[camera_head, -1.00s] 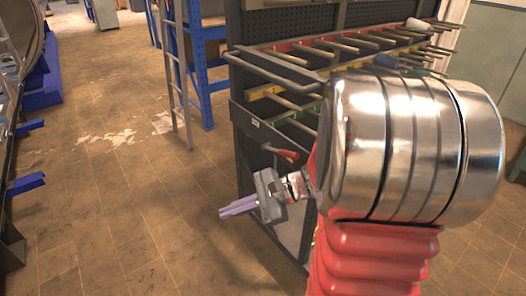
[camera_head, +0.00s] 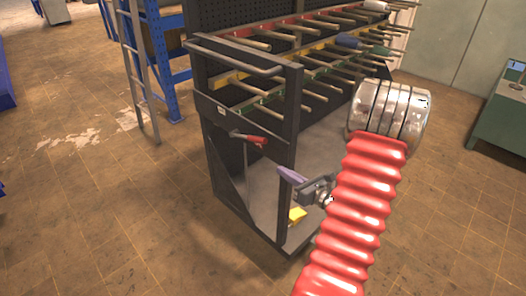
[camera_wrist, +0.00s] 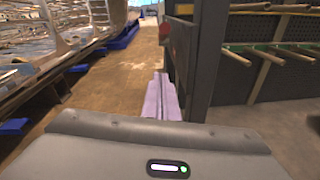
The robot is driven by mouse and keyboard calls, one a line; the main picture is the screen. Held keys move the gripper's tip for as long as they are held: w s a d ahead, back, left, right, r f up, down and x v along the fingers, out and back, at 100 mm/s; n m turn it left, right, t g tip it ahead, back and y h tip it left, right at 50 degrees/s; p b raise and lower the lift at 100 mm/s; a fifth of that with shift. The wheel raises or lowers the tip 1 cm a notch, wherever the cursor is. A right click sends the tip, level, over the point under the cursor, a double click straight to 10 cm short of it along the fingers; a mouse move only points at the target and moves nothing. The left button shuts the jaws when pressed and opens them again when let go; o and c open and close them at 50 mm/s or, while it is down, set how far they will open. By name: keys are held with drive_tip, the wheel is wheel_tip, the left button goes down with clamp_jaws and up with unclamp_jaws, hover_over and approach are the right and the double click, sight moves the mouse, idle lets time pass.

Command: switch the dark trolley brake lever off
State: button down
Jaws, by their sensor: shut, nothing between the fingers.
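The dark trolley (camera_head: 206,125) stands in the middle of the head view. A red-handled lever (camera_head: 248,138) sits on its near end panel, below the tubular push handle. I take it for the brake lever; a small red part (camera_wrist: 165,32) also shows by the dark post in the wrist view. My gripper (camera_head: 282,171), with purple fingers, is shut and empty. It is to the right of and below the lever in the head view, apart from it. In the wrist view the closed fingers (camera_wrist: 162,97) point forward beside the dark post.
The trolley carries rows of rods on coloured rails (camera_head: 300,55). A yellow piece (camera_head: 297,215) is low on its base. A ladder (camera_head: 138,75) and blue rack (camera_head: 165,55) stand behind left. A green cabinet (camera_head: 503,120) is at right. The floor at left is open.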

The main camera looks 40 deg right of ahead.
sight(261, 139)
drive_tip(key=shift+w, duration=0.15)
drive_tip(key=w+r, duration=0.1)
drive_tip(key=w, duration=0.6)
drive_tip(key=w+r, duration=0.1)
drive_tip(key=w, duration=0.3)
drive_tip(key=shift+d+r, duration=0.3)
drive_tip(key=shift+d, duration=0.1)
drive_tip(key=shift+w+r, duration=0.25)
drive_tip(key=shift+r, duration=0.55)
drive_tip(key=shift+w+r, duration=0.25)
drive_tip(key=shift+r, duration=0.5)
drive_tip(key=shift+w+r, duration=0.25)
drive_tip(key=shift+r, duration=0.55)
drive_tip(key=shift+f, duration=0.1)
